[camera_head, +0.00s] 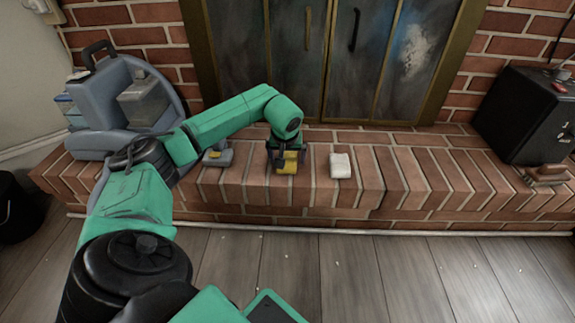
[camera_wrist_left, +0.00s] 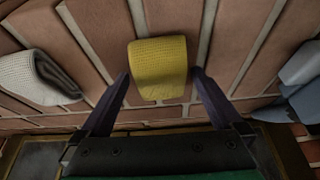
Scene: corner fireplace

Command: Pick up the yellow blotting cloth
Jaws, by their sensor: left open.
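The yellow blotting cloth (camera_head: 287,164) lies on the brick hearth ledge, below my left gripper (camera_head: 287,157). In the left wrist view the yellow cloth (camera_wrist_left: 158,68) looks like a small folded or rolled piece with a waffle texture. My left gripper (camera_wrist_left: 158,82) is open, its two dark fingers on either side of the cloth's near end. In the head view the gripper covers part of the cloth. My right gripper is in neither view.
A white folded cloth (camera_head: 340,165) lies to the right on the brick ledge (camera_head: 400,180). A grey-blue object (camera_head: 217,154) lies to the left. A grey machine (camera_head: 110,95) stands further left, a black box (camera_head: 525,115) and a brush (camera_head: 545,174) at right. Fireplace doors (camera_head: 335,60) stand behind.

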